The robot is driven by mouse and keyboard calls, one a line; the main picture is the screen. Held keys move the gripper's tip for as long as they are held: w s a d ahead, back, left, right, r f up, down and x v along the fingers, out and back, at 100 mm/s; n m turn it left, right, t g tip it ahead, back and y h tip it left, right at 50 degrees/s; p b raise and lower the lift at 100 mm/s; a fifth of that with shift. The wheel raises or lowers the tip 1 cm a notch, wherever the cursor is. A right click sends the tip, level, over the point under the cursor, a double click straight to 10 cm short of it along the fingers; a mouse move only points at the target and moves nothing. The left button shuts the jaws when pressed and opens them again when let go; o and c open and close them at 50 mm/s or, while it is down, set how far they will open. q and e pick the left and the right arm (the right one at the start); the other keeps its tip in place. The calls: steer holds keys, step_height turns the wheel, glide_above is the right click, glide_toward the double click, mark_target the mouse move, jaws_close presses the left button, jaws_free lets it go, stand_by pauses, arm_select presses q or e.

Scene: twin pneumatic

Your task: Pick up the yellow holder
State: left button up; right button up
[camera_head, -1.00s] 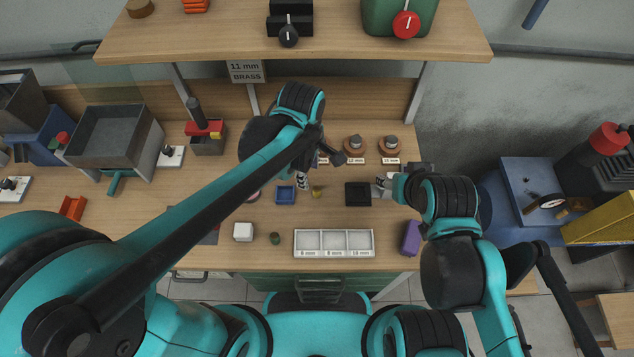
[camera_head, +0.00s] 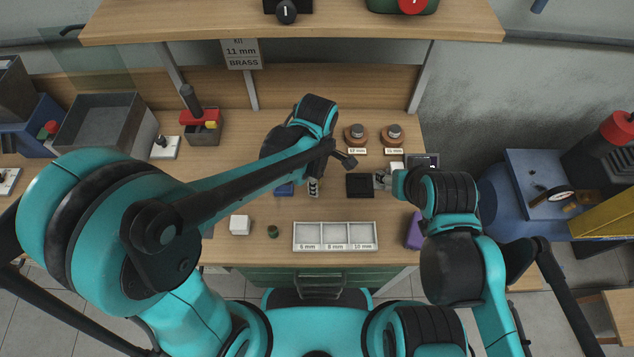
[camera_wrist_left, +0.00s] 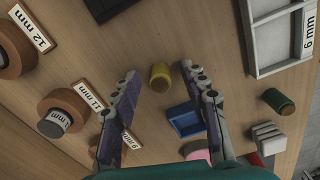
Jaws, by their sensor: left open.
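The yellow holder (camera_wrist_left: 160,76) is a small, short cylinder on the wooden bench in the left wrist view. It lies between the spread fingers of my left gripper (camera_wrist_left: 160,70), near the fingertips, with a gap on either side. My left gripper is open and empty. In the head view my left gripper (camera_head: 313,187) points down at the bench, and I cannot make out the holder there. My right gripper (camera_head: 382,181) is low at the right of the black square pad (camera_head: 359,186); its jaw state is unclear.
A blue tray (camera_wrist_left: 186,119) lies close beside one left finger. A white three-compartment tray (camera_head: 335,247) lies at the front edge. Brown labelled stands (camera_head: 355,139) are behind.

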arm_select(q)
jaws_close()
steer(key=shift+r, duration=0.15)
